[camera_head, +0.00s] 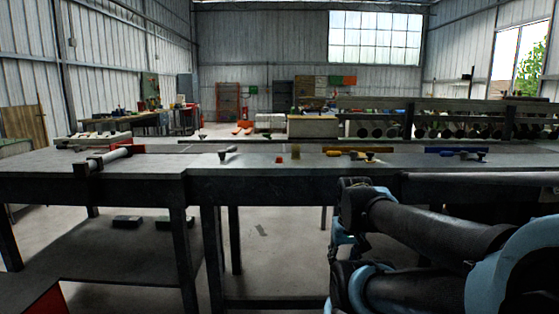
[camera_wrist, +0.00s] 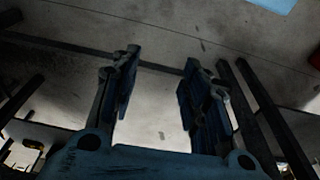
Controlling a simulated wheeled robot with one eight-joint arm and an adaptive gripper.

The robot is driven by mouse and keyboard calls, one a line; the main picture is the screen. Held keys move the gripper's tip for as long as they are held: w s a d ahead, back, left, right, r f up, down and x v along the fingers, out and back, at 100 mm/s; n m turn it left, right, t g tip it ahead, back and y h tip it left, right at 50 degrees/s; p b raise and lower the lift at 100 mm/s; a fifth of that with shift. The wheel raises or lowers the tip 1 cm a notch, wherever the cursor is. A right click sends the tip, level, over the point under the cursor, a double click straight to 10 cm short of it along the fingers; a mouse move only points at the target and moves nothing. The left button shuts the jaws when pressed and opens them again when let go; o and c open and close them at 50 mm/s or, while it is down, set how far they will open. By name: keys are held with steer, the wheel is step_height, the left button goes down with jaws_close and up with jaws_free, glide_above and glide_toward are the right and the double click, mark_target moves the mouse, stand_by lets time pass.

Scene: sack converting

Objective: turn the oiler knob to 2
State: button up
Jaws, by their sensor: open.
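I cannot make out an oiler knob or any number on a dial in either view. A long grey workbench (camera_head: 235,170) crosses the head view, with several small fittings on its top too small to read. My gripper (camera_wrist: 160,80) is open and empty in the wrist view, its two dark blue fingers apart with only bare floor between them. In the head view my arm is at the lower right, in front of the bench; its fingers cannot be made out there.
Bench legs (camera_head: 181,250) stand below. Open floor (camera_head: 265,255) shows between them.

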steer(key=w+a+r+n, duration=0.2)
steer(key=w+r+n, duration=0.4)
steer(key=r, duration=0.6)
step_height(320, 180, up, 28)
steer(key=n+g, duration=0.2)
steer(key=n, duration=1.7)
glide_above(279, 160)
steer(key=f, duration=0.5)
steer(key=w+f, duration=0.1)
steer(key=f, duration=1)
steer(key=shift+w+d+f, duration=0.1)
steer(key=shift+w, duration=0.1)
jaws_close()
